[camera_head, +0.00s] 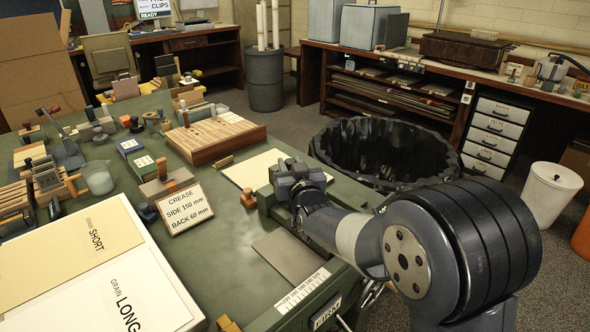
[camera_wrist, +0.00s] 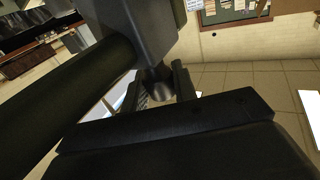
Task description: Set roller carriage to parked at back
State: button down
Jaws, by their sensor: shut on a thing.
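A green press bed (camera_head: 352,286) runs along the right edge of the green worktop, with a grey plate and a white printed scale at its near end. A dark grey block that looks like the roller carriage (camera_head: 290,171) is at the bed's far end, partly hidden by my wrist. My gripper (camera_head: 297,190) is at this block, and the arm comes in from the right. In the wrist view my gripper (camera_wrist: 162,85) is shut on a grey rounded part, apparently the carriage's handle. Dark bars and a grey block fill much of that view. Exact contact is unclear.
A sign about creases (camera_head: 185,209) and a wooden slatted block (camera_head: 213,139) stand left of the bed. A pale sheet (camera_head: 250,170) lies beside its far end. A large black bin (camera_head: 325,150) stands behind it on the floor. Cards (camera_head: 60,250) cover the near left.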

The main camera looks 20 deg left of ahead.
jog(key=shift+a+r, duration=0.1)
jog(key=shift+r, duration=0.1)
jog(key=c, duration=1.6)
grip_release()
jog(key=shift+o, duration=1)
jog(key=shift+w+a+f, duration=0.15)
jog(key=shift+o, duration=1.2)
jog(key=v, duration=1.1)
jog(key=shift+w, duration=0.15)
